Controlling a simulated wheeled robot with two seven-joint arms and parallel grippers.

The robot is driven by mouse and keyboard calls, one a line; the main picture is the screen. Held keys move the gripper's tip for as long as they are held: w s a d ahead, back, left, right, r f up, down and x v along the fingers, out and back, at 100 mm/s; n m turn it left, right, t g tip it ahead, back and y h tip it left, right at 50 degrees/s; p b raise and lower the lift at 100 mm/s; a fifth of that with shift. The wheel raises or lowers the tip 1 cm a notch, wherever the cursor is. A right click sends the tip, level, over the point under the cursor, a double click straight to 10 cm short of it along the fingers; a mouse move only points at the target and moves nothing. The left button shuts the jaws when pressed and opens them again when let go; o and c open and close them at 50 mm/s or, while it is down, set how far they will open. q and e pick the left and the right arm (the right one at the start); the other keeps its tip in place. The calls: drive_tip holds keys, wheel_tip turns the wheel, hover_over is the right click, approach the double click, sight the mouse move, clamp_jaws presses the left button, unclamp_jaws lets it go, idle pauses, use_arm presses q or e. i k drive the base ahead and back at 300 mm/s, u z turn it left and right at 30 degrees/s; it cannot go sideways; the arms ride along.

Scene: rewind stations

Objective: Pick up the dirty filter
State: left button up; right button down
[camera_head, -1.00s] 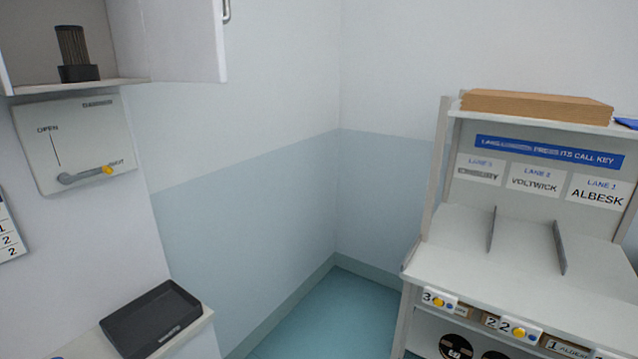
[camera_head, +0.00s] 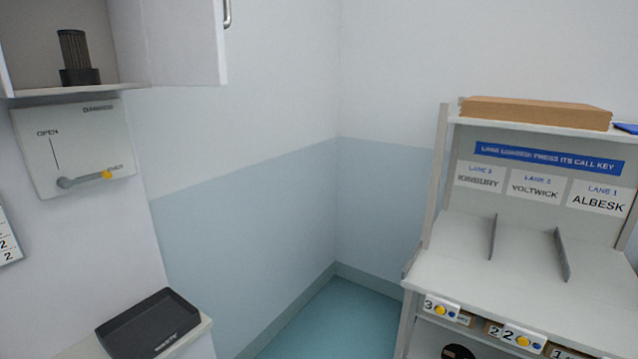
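A dark pleated filter (camera_head: 74,50) stands upright on a black base inside an open wall cabinet (camera_head: 70,92) at the upper left. Its ribbed body looks dark grey-brown. The cabinet door (camera_head: 187,40) is swung open to the right. Neither of my grippers shows in the head view.
A black tray (camera_head: 152,325) rests on a white ledge at the lower left. A lane shelf (camera_head: 490,262) with call keys stands at the right. Floor (camera_head: 335,320) between is clear.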

sight(74, 49)
drive_tip(key=z, duration=0.7)
drive_tip(key=i, duration=2)
drive_tip(key=u, duration=2.45)
drive_tip(key=k, duration=0.75)
drive_tip(key=u, duration=0.1)
